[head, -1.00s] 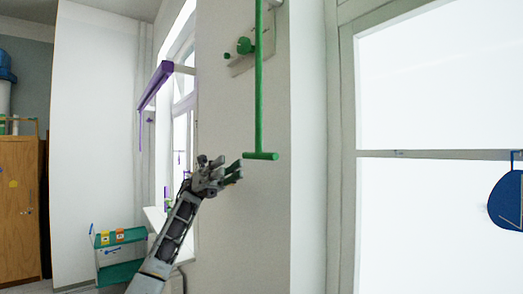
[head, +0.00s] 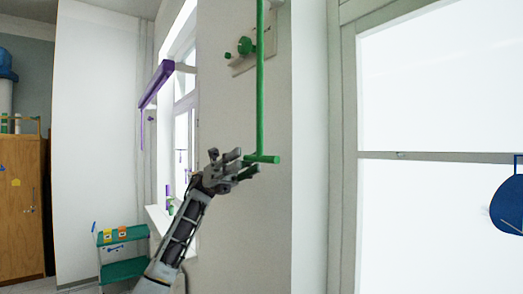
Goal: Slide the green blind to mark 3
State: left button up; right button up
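The green blind shows as a long vertical green rod (head: 260,80) in front of the pale wall, with a short green crossbar (head: 266,159) at its lower end. My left gripper (head: 250,165) is at the left end of that crossbar, fingers pointing right and apart. The fingers look to be close around or beside the bar's left end; I cannot tell whether they touch it. No mark numbers are readable. My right gripper is not in view.
A green knob (head: 245,46) on a wall plate sits left of the rod. A purple blind (head: 156,83) hangs by the window at left. A green-shelved cart (head: 123,270) stands below. A dark blue round thing (head: 507,204) is at far right.

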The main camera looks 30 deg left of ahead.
aim_at(261, 155)
pick_arm(q)
jog(key=shift+p+x, duration=0.8)
jog(key=shift+x, duration=2.8)
jog(key=shift+f, duration=0.1)
jog(key=shift+s, duration=0.15)
grip_shut()
